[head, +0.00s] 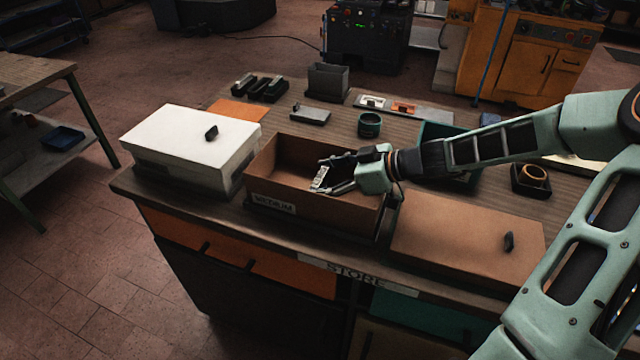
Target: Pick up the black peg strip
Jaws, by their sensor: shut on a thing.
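My gripper (330,176) is over the right part of an open brown box (275,200) with a label on its front. Its fingers are shut on a small piece with a dark body and a light grey face, which appears to be the black peg strip (320,177). The fingers and the box's shade hide part of it. I cannot tell whether it touches the box floor.
A white box (180,140) with a black knob stands left, a closed brown box (465,235) right. Behind are several black pieces (258,88), a grey plate (310,115), a grey bin (328,80), a dark green cup (369,125) and a teal tray (440,135).

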